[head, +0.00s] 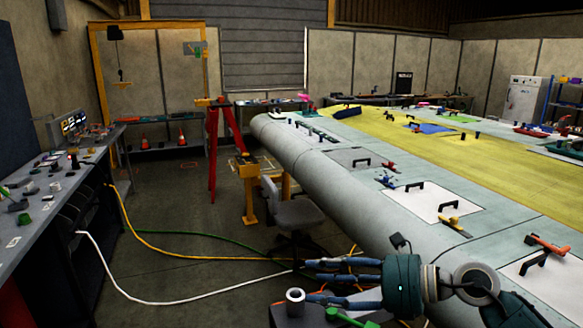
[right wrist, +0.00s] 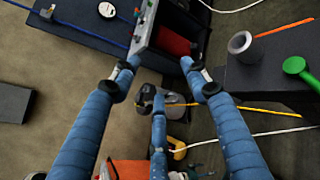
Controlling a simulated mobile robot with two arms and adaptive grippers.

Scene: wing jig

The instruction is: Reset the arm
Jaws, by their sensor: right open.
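My right gripper (head: 314,281) reaches in from the lower right of the head view, in front of the wing's near edge. Its blue fingers point left, spread apart and empty. In the right wrist view the spread fingers (right wrist: 160,88) have floor, cables and a dark stand behind them, with nothing between them. The wing (head: 345,190), grey with a yellow middle, lies behind and to the right of the gripper. My left gripper is not in view.
A grey cup (head: 295,303) and a green-handled tool (head: 350,319) sit on a dark surface (right wrist: 262,85) close below the right gripper. A chair (head: 297,215) stands behind. Cables cross the floor. A cluttered bench (head: 45,205) runs along the left.

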